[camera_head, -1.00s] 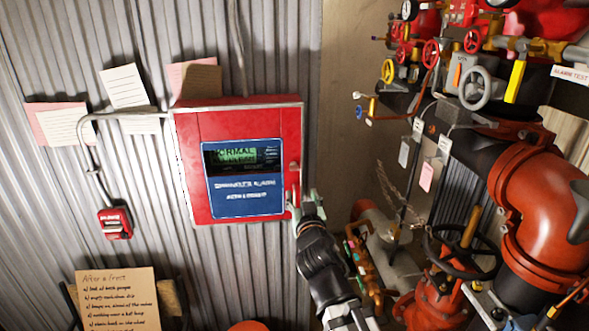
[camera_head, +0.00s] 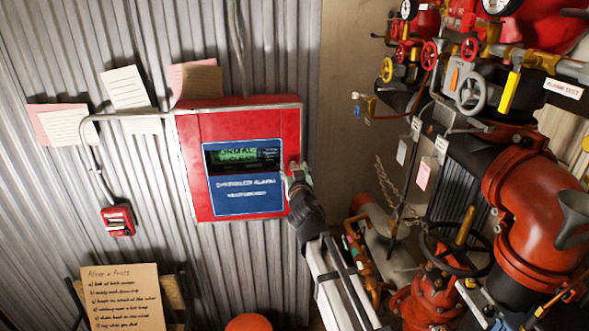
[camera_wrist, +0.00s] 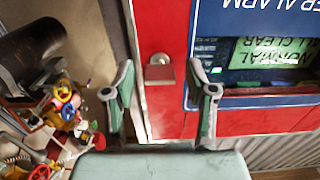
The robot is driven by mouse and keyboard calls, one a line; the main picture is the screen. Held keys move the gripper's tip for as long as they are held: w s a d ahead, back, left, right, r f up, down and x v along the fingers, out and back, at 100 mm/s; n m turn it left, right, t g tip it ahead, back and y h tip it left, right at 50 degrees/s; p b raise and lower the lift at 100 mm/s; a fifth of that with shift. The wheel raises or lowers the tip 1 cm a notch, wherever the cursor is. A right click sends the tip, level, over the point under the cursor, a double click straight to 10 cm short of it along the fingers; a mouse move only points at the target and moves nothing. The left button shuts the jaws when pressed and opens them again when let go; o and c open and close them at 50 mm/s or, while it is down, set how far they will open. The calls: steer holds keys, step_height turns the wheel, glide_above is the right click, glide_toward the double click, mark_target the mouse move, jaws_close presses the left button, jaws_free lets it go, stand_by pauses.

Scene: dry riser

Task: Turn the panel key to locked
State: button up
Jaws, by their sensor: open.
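The red alarm panel (camera_head: 190,175) hangs on the corrugated wall, with a blue face and a lit green display (camera_head: 240,155) in it. In the wrist view the display (camera_wrist: 270,50) appears upside down and reads NORMAL and ALL CLEAR. A small metal key or lock piece (camera_wrist: 159,70) sits on the panel's red strip beside the blue face. My gripper (camera_wrist: 160,92) is open, its two fingers on either side of that piece with gaps between. In the head view my gripper (camera_head: 292,175) is at the panel's right edge and hides the key there.
Red and grey pipework with valves and handwheels (camera_head: 470,92) fills the right side, close to my arm. A red call point (camera_head: 118,220) and paper notes (camera_head: 124,87) are on the wall at left. A handwritten board (camera_head: 122,297) stands below.

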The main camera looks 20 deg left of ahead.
jaws_close()
stand_by(0.4)
steer(key=n+b, duration=0.1)
steer(key=n, duration=0.3)
steer(key=shift+n, duration=0.4)
steer(key=n, duration=0.9)
steer(key=n+p, duration=0.1)
steer(key=n, duration=0.3)
